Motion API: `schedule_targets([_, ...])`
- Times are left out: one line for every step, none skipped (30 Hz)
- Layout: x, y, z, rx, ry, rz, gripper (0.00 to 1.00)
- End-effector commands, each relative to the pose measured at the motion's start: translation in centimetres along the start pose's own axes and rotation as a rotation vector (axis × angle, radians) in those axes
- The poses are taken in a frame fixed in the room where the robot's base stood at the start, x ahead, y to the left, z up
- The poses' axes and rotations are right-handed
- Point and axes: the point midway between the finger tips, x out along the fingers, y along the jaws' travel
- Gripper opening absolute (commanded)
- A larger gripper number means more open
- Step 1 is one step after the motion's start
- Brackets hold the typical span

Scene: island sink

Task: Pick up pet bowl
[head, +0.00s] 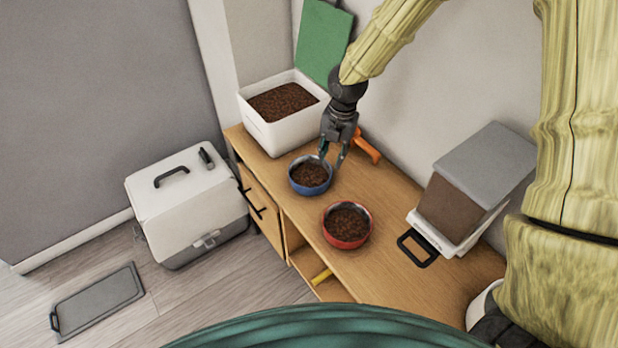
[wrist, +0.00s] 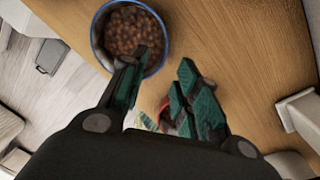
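Two pet bowls of brown kibble stand on the wooden cabinet top. The blue bowl (head: 310,176) is nearer the wall corner, and the red bowl (head: 346,225) is to its lower right. My gripper (head: 334,160) is over the right rim of the blue bowl, fingers pointing down and spread apart with nothing between them. In the wrist view, the blue bowl (wrist: 130,32) is at the top and one finger of my gripper (wrist: 166,80) overlaps its rim; I cannot tell if they touch. The red bowl is mostly hidden behind the fingers there.
A white bin of kibble (head: 284,131) stands behind the blue bowl. An orange-handled object (head: 366,147) lies beside my gripper. A grey-lidded food container (head: 475,180) stands at right. A pet carrier (head: 188,200) and grey tray (head: 97,300) are on the floor. The cabinet top (head: 395,200) is clear between bowls and container.

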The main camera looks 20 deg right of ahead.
Motion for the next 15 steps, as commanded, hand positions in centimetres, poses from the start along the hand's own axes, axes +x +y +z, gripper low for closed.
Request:
schedule_targets([0.6, -0.1, -0.1, 0.000, 0.002, -0.004, 0.32])
schedule_targets([1.0, -0.1, -0.1, 0.000, 0.003, -0.005, 0.32])
schedule_targets([1.5, -0.1, -0.1, 0.000, 0.002, -0.004, 0.32])
schedule_targets([1.9, -0.2, -0.1, 0.000, 0.002, -0.004, 0.32])
schedule_targets([2.3, -0.2, -0.1, 0.000, 0.002, -0.005, 0.32])
schedule_targets([2.7, -0.2, 0.0, 0.001, 0.002, -0.004, 0.32])
schedule_targets([3.1, -0.2, 0.0, 0.001, 0.001, -0.003, 0.32])
schedule_targets([3.4, -0.2, 0.0, 0.001, 0.001, -0.003, 0.32])
schedule_targets([3.8, -0.2, 0.0, 0.001, 0.002, -0.004, 0.32])
schedule_targets([4.0, -0.1, 0.0, 0.001, 0.001, -0.003, 0.32])
schedule_targets([4.2, -0.1, 0.0, 0.000, 0.001, -0.002, 0.32])
schedule_targets([4.4, 0.0, -0.1, 0.000, 0.000, -0.002, 0.32])
schedule_targets([4.6, 0.0, -0.1, 0.000, 0.000, -0.001, 0.32])
schedule_targets([4.7, 0.0, -0.1, 0.000, 0.000, -0.001, 0.32])
schedule_targets([4.8, 0.0, -0.1, 0.000, 0.000, -0.001, 0.32])
